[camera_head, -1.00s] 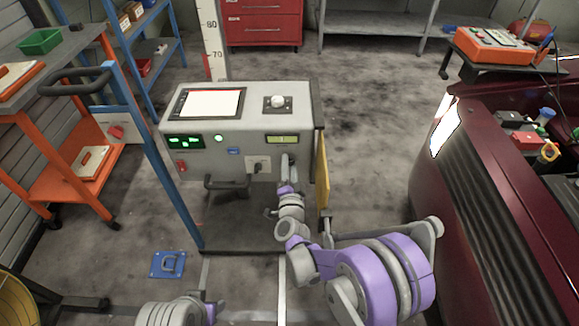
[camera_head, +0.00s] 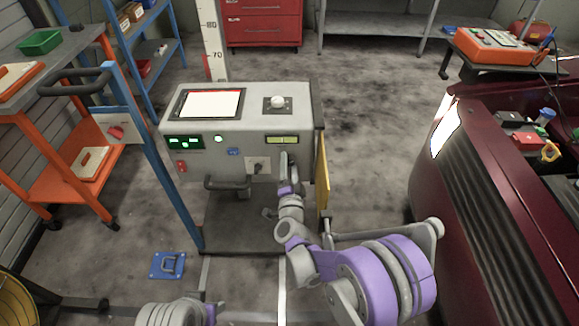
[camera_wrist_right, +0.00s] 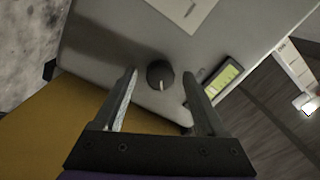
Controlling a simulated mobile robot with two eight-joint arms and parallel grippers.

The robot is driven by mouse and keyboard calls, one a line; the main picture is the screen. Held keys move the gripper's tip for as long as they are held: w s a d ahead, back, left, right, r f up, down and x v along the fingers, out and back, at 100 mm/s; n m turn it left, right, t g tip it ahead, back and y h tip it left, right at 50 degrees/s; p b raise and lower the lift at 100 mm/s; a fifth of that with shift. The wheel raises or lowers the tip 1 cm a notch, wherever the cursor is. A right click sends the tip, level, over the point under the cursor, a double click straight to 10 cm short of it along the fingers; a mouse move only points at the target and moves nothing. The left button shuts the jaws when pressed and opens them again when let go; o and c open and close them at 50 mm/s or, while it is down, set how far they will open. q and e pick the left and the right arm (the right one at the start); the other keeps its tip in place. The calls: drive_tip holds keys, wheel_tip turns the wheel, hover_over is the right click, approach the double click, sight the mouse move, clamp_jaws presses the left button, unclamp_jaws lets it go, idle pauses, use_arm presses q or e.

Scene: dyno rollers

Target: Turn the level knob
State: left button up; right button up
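The level knob (camera_wrist_right: 160,74) is a round black knob with a white pointer mark, set on the grey face of the console (camera_head: 222,155). In the right wrist view it sits between the two fingertips of my right gripper (camera_wrist_right: 167,84), with a gap on each side. The gripper is open and its fingers point at the panel. In the head view my right gripper (camera_head: 288,166) is at the console front below the small green-yellow display (camera_head: 283,139), and it hides the knob there. Only a part of my left arm shows at the bottom edge; its gripper is out of view.
A light plate with a dark fitting (camera_head: 257,166) is left of my right gripper. A black handle (camera_head: 227,183) juts out below the panel. A yellow panel (camera_head: 322,175) stands at the console's right side. The dark red car (camera_head: 480,190) is further right, with floor between.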

drive_tip(key=s, duration=1.1)
drive_tip(key=shift+d+f, duration=0.15)
drive_tip(key=shift+f, duration=0.05)
drive_tip(key=shift+w, duration=0.1)
